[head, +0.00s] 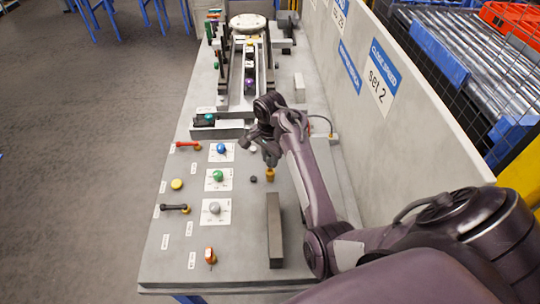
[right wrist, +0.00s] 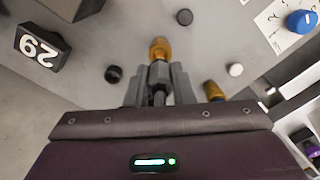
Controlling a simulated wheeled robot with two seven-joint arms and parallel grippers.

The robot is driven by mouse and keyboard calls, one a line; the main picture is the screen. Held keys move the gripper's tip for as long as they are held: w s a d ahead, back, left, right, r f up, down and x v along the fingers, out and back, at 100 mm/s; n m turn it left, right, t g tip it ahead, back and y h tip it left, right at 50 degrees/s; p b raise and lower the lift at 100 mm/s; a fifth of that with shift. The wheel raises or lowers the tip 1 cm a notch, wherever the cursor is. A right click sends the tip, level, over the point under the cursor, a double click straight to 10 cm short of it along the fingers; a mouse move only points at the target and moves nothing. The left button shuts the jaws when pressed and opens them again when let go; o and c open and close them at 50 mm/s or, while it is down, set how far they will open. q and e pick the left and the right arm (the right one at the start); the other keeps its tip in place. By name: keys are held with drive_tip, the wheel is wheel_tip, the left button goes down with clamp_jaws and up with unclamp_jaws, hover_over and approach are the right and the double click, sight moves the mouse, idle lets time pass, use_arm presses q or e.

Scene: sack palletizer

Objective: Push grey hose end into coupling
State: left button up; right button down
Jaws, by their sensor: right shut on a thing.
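My right gripper (head: 269,160) points down at the bench beside the grey bar. It is shut on the grey hose end (right wrist: 159,95), of which only a small dark grey part shows between the fingers in the right wrist view. A brass-coloured coupling (head: 270,174) sits right at the fingertips; it also shows in the right wrist view (right wrist: 158,49). I cannot tell whether the hose end is inside it. A second brass fitting (right wrist: 213,90) is beside the fingers, partly hidden by the gripper body. My left gripper is out of view.
A dark cap (head: 253,179) and a white cap (head: 253,148) lie near the gripper. A long grey block (head: 274,230) stands closer to me. Blue, green and grey knobs (head: 215,208) are to the left. A wall panel (head: 350,110) bounds the right side.

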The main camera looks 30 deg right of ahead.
drive_tip(key=shift+f, duration=0.6)
idle(0.3)
drive_tip(key=shift+f+b, duration=0.35)
drive_tip(key=shift+f, duration=0.25)
drive_tip(key=shift+s+f, duration=0.1)
drive_tip(key=shift+f, duration=0.35)
idle(0.9)
drive_tip(key=shift+s+f+p, duration=0.1)
drive_tip(key=shift+f+p, duration=0.05)
drive_tip(key=shift+p, duration=0.4)
